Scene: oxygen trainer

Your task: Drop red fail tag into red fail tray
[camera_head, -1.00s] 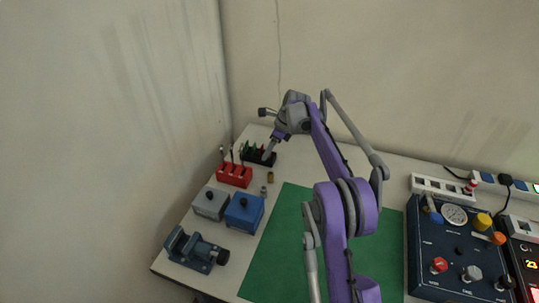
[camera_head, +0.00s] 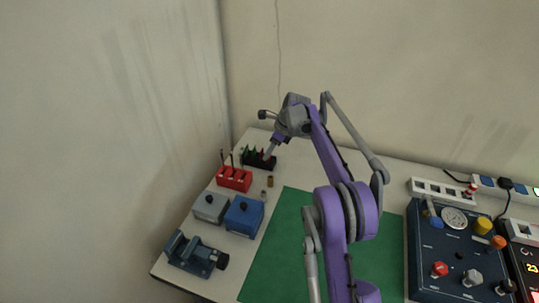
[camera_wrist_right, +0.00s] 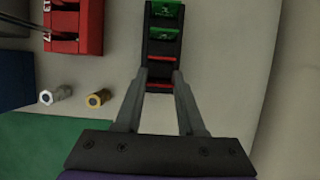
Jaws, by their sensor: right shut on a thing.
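A black rack (camera_head: 258,163) stands at the far left of the table and holds green and red tags. It also shows in the right wrist view (camera_wrist_right: 150,50), with green tags (camera_wrist_right: 163,34) at the top and red ones lower. My right gripper (camera_head: 267,157) is down at the rack. In the right wrist view its fingers (camera_wrist_right: 160,76) are on either side of a red fail tag (camera_wrist_right: 159,89), shut on it; the tag is still at the rack. I cannot make out a red fail tray for certain. My left gripper is not in view.
A red holder (camera_head: 234,179) with upright rods stands near the rack. Two small metal fittings (camera_head: 270,182), blue (camera_head: 244,216) and grey (camera_head: 210,207) boxes and a vise (camera_head: 196,255) follow. A green mat (camera_head: 285,240) lies mid-table; a control panel (camera_head: 450,250) stands right.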

